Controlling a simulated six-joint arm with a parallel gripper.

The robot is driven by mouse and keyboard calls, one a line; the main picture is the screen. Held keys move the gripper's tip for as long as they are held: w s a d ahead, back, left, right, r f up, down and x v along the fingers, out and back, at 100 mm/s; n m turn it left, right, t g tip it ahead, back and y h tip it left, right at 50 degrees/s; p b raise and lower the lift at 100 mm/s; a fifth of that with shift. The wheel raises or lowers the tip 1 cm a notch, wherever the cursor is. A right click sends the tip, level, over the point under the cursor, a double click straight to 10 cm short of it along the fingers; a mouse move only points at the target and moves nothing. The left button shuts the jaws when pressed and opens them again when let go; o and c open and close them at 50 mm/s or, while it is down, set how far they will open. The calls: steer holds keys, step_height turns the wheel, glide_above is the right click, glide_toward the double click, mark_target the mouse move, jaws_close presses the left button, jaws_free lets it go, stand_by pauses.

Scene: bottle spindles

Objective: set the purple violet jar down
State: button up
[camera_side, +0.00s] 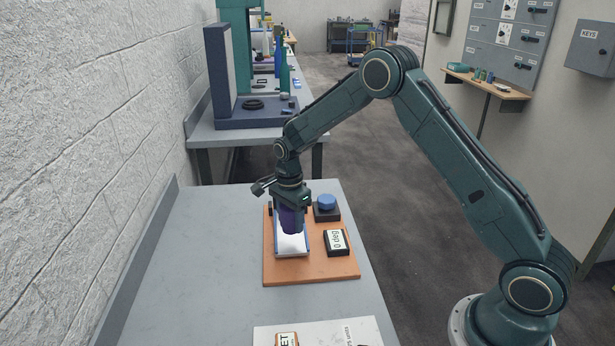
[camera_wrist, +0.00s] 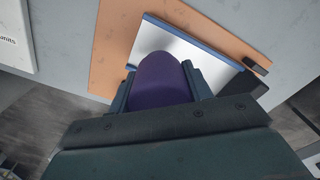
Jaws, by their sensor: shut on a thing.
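My gripper (camera_side: 290,207) points down over the orange board and is shut on the purple violet jar (camera_side: 291,222). The jar is upright as far as it shows, dark purple with a rounded end, and it also shows between the fingers in the wrist view (camera_wrist: 160,80). Below it is a white pad with blue edges (camera_side: 292,246); this pad also shows in the wrist view (camera_wrist: 152,38). The jar overlaps the pad in both views. I cannot tell whether the jar's lower end touches the pad. The jar's upper part is hidden by the gripper.
The orange board (camera_side: 305,272) lies on the grey table (camera_side: 200,270). A black box marked "0 deg" (camera_side: 336,242) and a black block with a blue knob (camera_side: 327,204) stand right of the pad. A white sheet (camera_side: 330,332) lies at the front. The table's left part is clear.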

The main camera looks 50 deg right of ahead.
mark_target(291, 231)
steer(key=shift+f, duration=2.15)
steer(key=shift+f, duration=0.15)
steer(key=o, duration=1.1)
step_height(291, 231, up, 11)
steer(key=shift+r, duration=0.7)
